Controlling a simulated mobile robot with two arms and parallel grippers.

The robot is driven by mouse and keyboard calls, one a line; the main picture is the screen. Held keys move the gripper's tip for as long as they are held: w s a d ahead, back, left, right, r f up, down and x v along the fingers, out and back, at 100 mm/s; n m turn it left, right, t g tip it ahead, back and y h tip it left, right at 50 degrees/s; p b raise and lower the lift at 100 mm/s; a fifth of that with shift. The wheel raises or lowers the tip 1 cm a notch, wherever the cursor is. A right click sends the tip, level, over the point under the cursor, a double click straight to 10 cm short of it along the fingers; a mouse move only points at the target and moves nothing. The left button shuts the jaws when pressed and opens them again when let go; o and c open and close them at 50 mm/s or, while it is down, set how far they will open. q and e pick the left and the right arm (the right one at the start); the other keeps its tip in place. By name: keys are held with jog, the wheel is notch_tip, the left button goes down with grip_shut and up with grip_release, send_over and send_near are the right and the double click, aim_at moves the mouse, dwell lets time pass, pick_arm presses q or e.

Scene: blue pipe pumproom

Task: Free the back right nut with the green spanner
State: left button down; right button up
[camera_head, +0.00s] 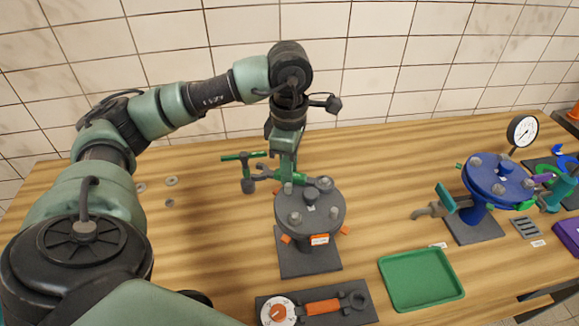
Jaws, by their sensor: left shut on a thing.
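The grey round flange (310,210) stands on a dark base plate in the middle of the table, with several bolts and nuts on its top. The back right nut (323,184) sits at the flange's far right edge. My left gripper (286,174) points down at the flange's back left edge, left of that nut. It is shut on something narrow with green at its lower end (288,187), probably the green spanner. The gripper hides most of it, and I cannot tell whether it touches a nut. My right gripper is not in view.
A green-handled fixture (243,157) stands just left of my gripper. A green tray (420,279) is front right. A blue flange (498,182) and gauge (522,131) stand at right.

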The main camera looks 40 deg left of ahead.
pick_arm(q)
jog(key=shift+r, duration=0.25)
dwell(0.3)
jog(key=shift+r, duration=0.15)
jog(key=shift+r+p, duration=0.4)
jog(key=shift+r, duration=0.2)
jog(key=shift+r+p, duration=0.6)
jog(key=shift+r, duration=0.45)
